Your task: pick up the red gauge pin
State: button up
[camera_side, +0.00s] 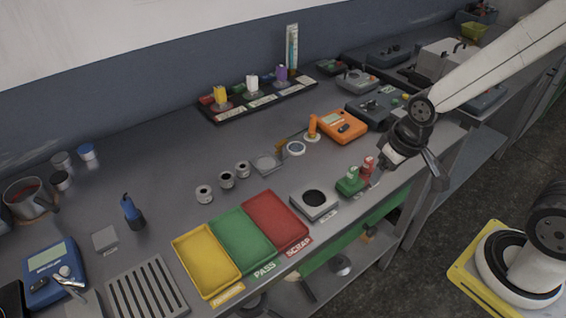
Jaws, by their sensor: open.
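A small red piece (368,164), which looks like the red gauge pin, stands upright beside a green piece (350,183) near the front edge of the bench. The two are close together, and I cannot tell whether they touch. My gripper (408,176) is just right of the red piece, pointing down, with its jaws open and spread. One dark finger hangs at the bench's front edge; the other is close beside the red piece. Nothing shows between the fingers. The foot of the red piece is partly hard to make out.
A grey block with a round black hole (314,203) is left of the green piece. Red (275,222), green (243,241) and yellow (206,262) trays lie further left. An orange device (342,126) stands behind. The bench front edge is close by.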

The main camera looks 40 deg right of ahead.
dwell(0.4)
jog(key=n+g, duration=0.3)
jog(key=n, duration=1.3)
send_over(369, 159)
jog(key=shift+s, duration=0.15)
jog(key=shift+f, duration=1.3)
jog(key=shift+f, duration=0.15)
jog(key=shift+f, duration=2.45)
